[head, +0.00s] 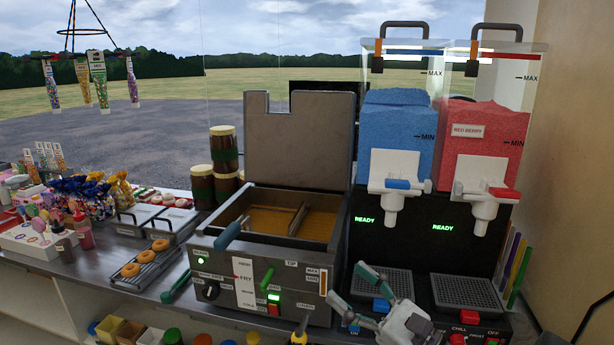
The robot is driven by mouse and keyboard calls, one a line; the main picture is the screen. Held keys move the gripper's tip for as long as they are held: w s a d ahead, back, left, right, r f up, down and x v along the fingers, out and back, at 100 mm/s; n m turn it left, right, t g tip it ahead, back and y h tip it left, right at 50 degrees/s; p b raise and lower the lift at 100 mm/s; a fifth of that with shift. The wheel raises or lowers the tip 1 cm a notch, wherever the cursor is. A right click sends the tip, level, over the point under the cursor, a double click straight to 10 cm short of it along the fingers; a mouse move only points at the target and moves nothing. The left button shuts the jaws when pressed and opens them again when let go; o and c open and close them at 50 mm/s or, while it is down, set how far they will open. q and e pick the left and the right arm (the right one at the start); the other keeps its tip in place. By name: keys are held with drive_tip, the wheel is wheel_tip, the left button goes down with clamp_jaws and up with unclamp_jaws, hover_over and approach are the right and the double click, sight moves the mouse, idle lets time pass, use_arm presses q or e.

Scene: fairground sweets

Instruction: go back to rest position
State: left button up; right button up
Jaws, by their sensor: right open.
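My right gripper (349,284) is at the bottom, right of centre, in the head view. Its two green-grey fingers are spread apart with nothing between them. It is in front of the slush machine (416,257) and to the right of the fryer's (246,270) front panel. I cannot tell whether it touches the counter or the machine. My left gripper is not in view.
The slush machine bears a blue tank (398,130) and a red tank (482,140). The fryer's lid (298,142) stands open. Three doughnuts lie on a rack (150,264) at left. Jars (224,148) and sweets crowd the counter (95,262). Coloured straws stand at right.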

drive_tip(key=d+f+m+t+h, duration=0.35)
drive_tip(key=d+m+h, duration=0.3)
drive_tip(key=m, duration=0.65)
drive_tip(key=d+f+m+t+h, duration=0.4)
drive_tip(key=m+h, duration=0.4)
drive_tip(key=m, duration=0.5)
drive_tip(key=s+d+f+m+g+h, duration=0.45)
drive_tip(key=s+f+m+g, duration=0.2)
drive_tip(key=f+m, duration=0.35)
drive_tip(key=s+a+f+m+g+y, duration=0.1)
drive_tip(key=s+f+m+g, duration=0.5)
drive_tip(key=s, duration=0.4)
drive_tip(key=s+a+f+m+g+y, duration=0.1)
drive_tip(key=s+f+m+g+y, duration=0.1)
drive_tip(key=s+f+m+g, duration=0.65)
wheel_tip(320, 180, down, 23)
drive_tip(key=s+n+t, duration=0.2)
drive_tip(key=s+n, duration=0.1)
drive_tip(key=n, duration=0.2)
drive_tip(key=s+d+f+g, duration=0.1)
drive_tip(key=s+d+f, duration=0.2)
drive_tip(key=s+f, duration=1.4)
drive_tip(key=shift+f+h, duration=0.3)
drive_tip(key=shift+f, duration=0.35)
